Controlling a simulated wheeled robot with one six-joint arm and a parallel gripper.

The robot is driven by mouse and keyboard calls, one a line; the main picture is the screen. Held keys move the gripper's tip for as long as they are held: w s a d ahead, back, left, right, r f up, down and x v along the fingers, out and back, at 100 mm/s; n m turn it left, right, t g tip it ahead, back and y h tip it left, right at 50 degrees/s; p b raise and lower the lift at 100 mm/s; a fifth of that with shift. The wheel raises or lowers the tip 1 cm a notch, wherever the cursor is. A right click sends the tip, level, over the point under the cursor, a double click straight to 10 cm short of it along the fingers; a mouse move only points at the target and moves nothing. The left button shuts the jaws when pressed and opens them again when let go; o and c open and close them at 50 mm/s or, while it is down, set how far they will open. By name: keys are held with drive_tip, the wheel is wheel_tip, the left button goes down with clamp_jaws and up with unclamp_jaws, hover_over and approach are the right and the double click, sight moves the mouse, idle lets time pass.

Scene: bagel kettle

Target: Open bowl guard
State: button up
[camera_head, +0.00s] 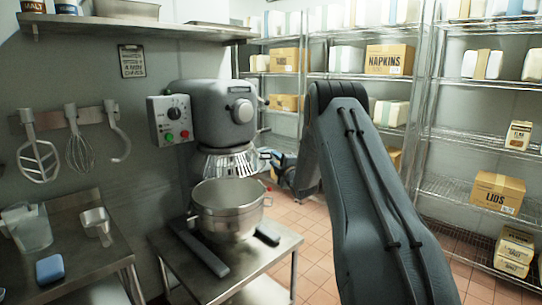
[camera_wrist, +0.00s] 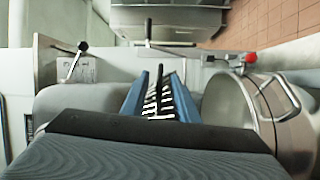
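The grey stand mixer (camera_head: 222,110) stands on a steel table. Its wire bowl guard (camera_head: 222,162) sits under the mixer head, above the steel bowl (camera_head: 228,215). My gripper (camera_head: 268,155) is at the right side of the guard. In the wrist view the two blue fingers of my gripper (camera_wrist: 160,90) stand apart. Guard bars (camera_wrist: 165,103) show in the gap between them; whether the fingers touch the bars cannot be told. The bowl (camera_wrist: 300,135) lies to the right in the wrist view. The guard's far side is hidden.
A red-tipped lever (camera_wrist: 248,58) is close to the bowl's rim, right of my fingers. A black-knobbed lever (camera_wrist: 75,62) is on the left. The steel table (camera_head: 262,262) carries the mixer. Wire shelves (camera_head: 478,130) with boxes stand behind; tiled floor lies between.

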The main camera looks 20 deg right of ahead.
sight(271, 156)
drive_tip(key=shift+w+d+r+p, duration=0.1)
drive_tip(key=shift+w+p, duration=0.35)
drive_tip(key=shift+w, duration=1.85)
drive_tip(key=shift+c, duration=0.4)
clamp_jaws()
